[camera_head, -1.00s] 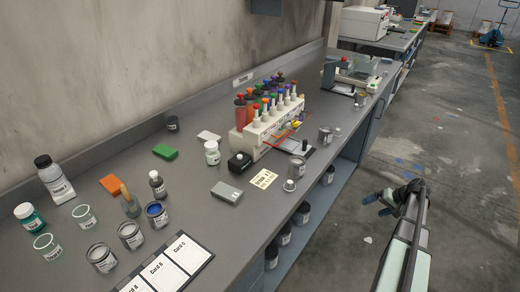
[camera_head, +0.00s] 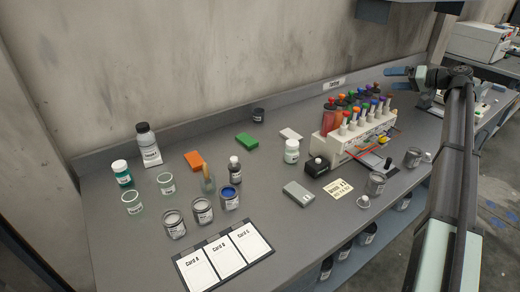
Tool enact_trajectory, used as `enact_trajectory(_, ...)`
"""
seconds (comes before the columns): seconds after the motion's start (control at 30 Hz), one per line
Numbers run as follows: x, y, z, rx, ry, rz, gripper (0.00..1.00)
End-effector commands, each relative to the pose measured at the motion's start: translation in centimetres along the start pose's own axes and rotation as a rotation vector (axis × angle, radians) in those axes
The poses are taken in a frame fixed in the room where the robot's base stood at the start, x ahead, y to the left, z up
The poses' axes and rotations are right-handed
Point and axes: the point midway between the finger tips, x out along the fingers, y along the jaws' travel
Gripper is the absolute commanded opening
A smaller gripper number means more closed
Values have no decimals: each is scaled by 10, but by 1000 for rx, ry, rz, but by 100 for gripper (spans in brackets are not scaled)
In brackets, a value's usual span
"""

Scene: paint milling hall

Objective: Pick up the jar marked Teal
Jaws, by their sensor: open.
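A small jar with teal contents and a white lid (camera_head: 122,174) stands upright on the grey bench at the far left; its label is too small to read. My gripper (camera_head: 394,79) is open and empty. It is in the upper right of the head view, far to the right of the teal jar. My raised arm hides part of the bench's right side.
Several open tins (camera_head: 202,210) and a card board (camera_head: 224,256) are in front. A dropper rack (camera_head: 355,135) stands to the right.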

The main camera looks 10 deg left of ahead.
Motion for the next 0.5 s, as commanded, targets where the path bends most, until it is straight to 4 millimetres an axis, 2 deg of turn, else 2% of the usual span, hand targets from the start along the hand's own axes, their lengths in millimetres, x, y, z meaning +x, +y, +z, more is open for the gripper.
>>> enact_trajectory(0.03, 22, -28, -10, -19, -17, -37, 93)
enact_trajectory(0.17, 74, -83, -13, -50, -70, -104, 93)
enact_trajectory(0.3, 132, -128, 2, -78, -146, -137, 93)
enact_trajectory(0.5, 214, -176, 41, -132, -264, -133, 93)
